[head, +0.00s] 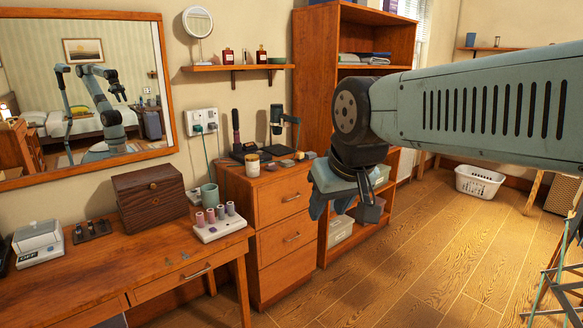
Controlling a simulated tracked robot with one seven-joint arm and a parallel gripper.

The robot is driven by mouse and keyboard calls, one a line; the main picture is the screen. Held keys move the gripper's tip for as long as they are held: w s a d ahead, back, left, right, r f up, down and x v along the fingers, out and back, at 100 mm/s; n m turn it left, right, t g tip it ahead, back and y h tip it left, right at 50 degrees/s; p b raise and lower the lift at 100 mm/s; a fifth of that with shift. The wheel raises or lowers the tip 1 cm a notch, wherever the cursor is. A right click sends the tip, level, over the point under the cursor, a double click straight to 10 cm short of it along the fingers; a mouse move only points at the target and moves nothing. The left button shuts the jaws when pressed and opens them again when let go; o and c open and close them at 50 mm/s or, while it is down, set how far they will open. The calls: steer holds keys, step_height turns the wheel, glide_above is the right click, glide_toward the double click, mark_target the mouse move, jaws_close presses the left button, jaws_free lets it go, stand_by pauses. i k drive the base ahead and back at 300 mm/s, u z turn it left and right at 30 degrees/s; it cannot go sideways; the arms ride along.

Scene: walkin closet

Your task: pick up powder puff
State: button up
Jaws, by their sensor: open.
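I cannot single out the powder puff for certain. Several small items (286,163) lie on top of the wooden drawer cabinet (283,196), too small to tell apart; one may be the puff. My gripper (343,208) hangs from my arm to the right of the cabinet top, in front of the open shelf unit. It points downward, its fingers are apart, and I see nothing held between them. It appears apart from the small items. The arm comes in from the right edge.
A candle jar (253,166) and a dark microphone-like stand (277,122) stand on the cabinet. The desk (130,265) holds a wooden box (150,197), a green cup (210,195) and a roller set (220,227). A laundry basket (479,182) stands at the back. The floor at right is mostly clear.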

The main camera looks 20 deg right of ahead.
mark_target(272, 166)
steer(key=z, duration=0.2)
steer(key=k, duration=1.3)
steer(key=u, duration=0.3)
steer(key=i, duration=0.8)
steer(key=u, duration=0.4)
steer(key=i, duration=1.05)
steer(key=z, duration=0.7)
steer(key=i, duration=1.15)
steer(key=z, duration=0.8)
steer(key=k, duration=0.5)
steer(key=u, duration=0.05)
